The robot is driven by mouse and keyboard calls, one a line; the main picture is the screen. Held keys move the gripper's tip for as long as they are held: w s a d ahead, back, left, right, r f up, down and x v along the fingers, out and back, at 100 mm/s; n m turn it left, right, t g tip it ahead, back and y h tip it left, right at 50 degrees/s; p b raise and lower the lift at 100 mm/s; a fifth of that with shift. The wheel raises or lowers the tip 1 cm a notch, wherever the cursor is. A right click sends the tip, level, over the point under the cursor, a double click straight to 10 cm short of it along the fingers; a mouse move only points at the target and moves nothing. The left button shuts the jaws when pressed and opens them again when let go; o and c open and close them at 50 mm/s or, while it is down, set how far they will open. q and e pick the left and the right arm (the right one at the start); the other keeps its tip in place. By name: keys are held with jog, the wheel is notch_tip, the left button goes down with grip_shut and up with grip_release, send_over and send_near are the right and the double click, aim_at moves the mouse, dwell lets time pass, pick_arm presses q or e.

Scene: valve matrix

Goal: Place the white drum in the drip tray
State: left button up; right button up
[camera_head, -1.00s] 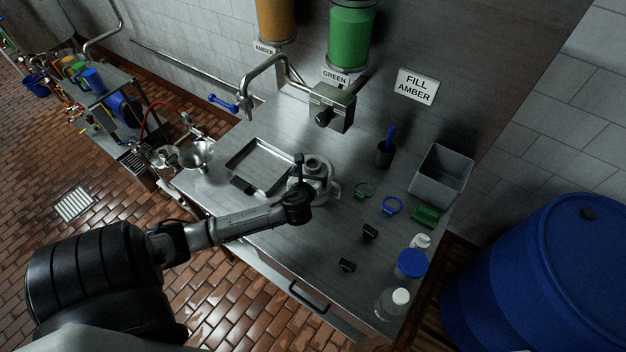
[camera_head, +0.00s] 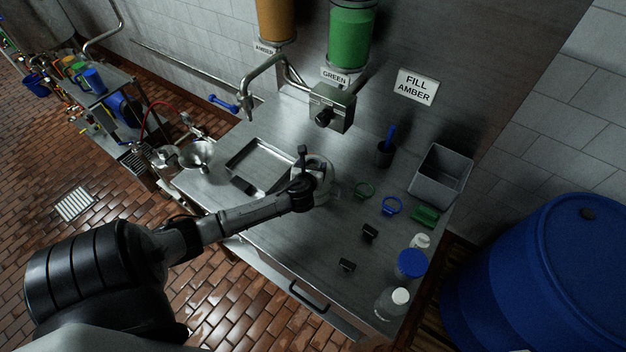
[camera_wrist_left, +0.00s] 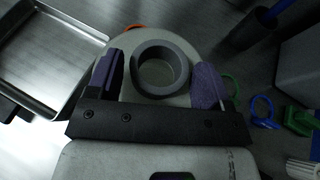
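The white drum (camera_head: 323,190) stands on the steel bench just right of the drip tray, partly hidden by my left gripper (camera_head: 306,172). In the left wrist view the drum (camera_wrist_left: 192,42) is a pale round body with a raised grey ring neck around a central opening. My left gripper (camera_wrist_left: 160,82) has its two purple-padded fingers on either side of this neck. A gap shows at the left finger; the right finger is very close to the neck, and contact there is unclear. The shallow metal drip tray (camera_head: 236,182) looks empty; it also shows in the left wrist view (camera_wrist_left: 62,104).
A faucet (camera_head: 262,68) arches above the tray's back. Green (camera_head: 365,190) and blue (camera_head: 392,206) rings, a grey bin (camera_head: 440,176), black blocks and bottles occupy the bench's right side. A funnel (camera_head: 196,155) is left of the tray. A blue barrel (camera_head: 550,270) stands at right.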

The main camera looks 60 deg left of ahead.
pick_arm(q)
jog(key=c, duration=1.2)
grip_shut()
jog(key=shift+r, duration=0.15)
